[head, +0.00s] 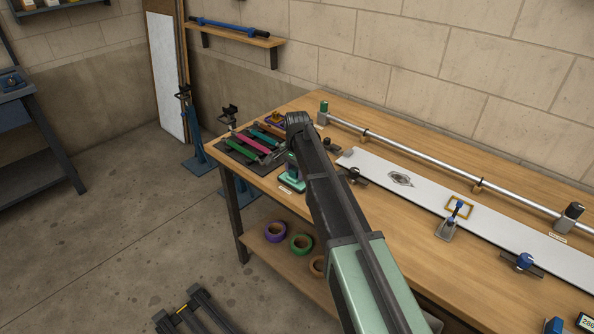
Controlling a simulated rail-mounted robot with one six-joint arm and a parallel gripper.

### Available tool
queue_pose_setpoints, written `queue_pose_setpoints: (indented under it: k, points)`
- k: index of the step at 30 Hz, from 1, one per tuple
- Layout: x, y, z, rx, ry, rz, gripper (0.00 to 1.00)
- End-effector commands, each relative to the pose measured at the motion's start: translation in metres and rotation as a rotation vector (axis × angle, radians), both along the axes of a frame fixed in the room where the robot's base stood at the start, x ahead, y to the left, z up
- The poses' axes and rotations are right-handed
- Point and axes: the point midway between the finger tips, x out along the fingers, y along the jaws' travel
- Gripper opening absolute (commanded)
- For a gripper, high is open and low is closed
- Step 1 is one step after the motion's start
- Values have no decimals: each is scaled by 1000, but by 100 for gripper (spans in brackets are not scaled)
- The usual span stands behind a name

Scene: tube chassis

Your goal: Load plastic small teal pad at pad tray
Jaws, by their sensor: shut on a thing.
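My arm reaches from the bottom of the head view over the wooden workbench (320,176). Its dark wrist bends down near the bench's left end. My gripper (275,157) is small and mostly hidden there, beside the dark mat. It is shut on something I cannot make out. A teal-green piece (292,179) with a flat base is on the bench just right of it, partly behind my arm. I cannot tell whether this is the pad tray or holds a pad. I cannot single out the small teal pad.
A dark mat (230,153) with green, pink and teal strips lies at the bench's left end. A long white board (425,196) and a metal tube (420,156) run along the bench to the right. Clamps stand on the board. Tape rolls (300,244) lie on the lower shelf.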

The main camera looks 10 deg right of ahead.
Motion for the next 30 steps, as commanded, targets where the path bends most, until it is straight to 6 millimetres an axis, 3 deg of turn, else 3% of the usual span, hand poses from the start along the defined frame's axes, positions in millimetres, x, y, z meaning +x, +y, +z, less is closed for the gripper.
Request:
queue_pose_setpoints:
  k: [18, 30]
  points:
    - [0, 0, 68, 0, -1, 0, 27]
    - [1, 0, 67, 0, -1, 0, 27]
